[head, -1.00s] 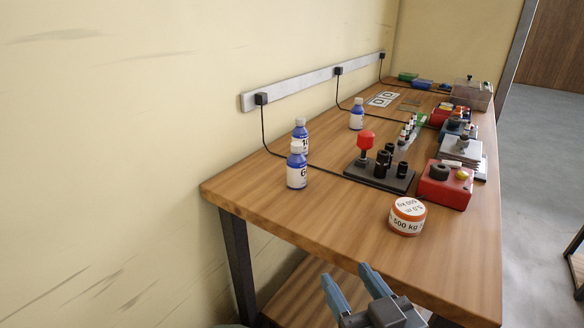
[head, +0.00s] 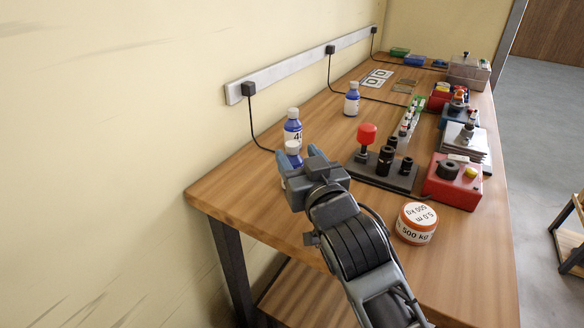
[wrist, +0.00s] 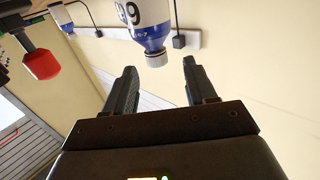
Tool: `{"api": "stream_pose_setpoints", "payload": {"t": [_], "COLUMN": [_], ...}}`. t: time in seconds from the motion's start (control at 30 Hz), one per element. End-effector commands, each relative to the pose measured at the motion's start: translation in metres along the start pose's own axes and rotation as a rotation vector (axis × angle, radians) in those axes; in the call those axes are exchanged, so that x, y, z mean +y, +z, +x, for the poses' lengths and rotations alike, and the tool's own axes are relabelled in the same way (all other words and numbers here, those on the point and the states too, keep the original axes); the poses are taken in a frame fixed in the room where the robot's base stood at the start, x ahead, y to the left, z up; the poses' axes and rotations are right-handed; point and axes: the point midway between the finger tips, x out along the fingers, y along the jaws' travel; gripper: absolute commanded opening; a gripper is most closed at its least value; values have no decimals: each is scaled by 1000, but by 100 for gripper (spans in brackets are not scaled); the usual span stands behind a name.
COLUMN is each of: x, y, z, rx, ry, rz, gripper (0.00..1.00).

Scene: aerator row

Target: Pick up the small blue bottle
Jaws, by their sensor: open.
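Three white-labelled bottles with blue shoulders and bases stand upright on the bench in the head view. The nearest bottle (head: 293,148) is mostly hidden behind my gripper. The second bottle (head: 292,130) stands just behind it, and the third bottle (head: 352,102) is farther back. My gripper (head: 298,157) is open and empty at the nearest bottle. In the wrist view, one bottle (wrist: 147,20) appears upside down, its grey-white cap in line with the gap between my fingertips (wrist: 160,68). The fingers do not visibly touch it.
A black stand with a red knob (head: 367,135) and black parts is right of my gripper. An orange-and-white round weight (head: 416,222) lies near the front. Red box (head: 452,182) and other devices line the right edge. A power strip (head: 300,66) runs along the wall, cords hanging.

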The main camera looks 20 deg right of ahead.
Motion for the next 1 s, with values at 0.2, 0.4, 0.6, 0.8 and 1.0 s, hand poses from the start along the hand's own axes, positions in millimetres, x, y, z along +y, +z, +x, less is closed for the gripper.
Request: {"api": "stream_pose_setpoints", "payload": {"t": [0.2,0.4,0.6,0.8,1.0], "x": [4,4,4,4,4], "y": [-3,-1,-1,-1,0], "z": [27,49,52,51,51], "rx": [0,0,0,0,0], "ry": [0,-1,-1,-1,-1], "rz": [0,-1,0,0,0], "gripper": [56,56,56,45,25]}}
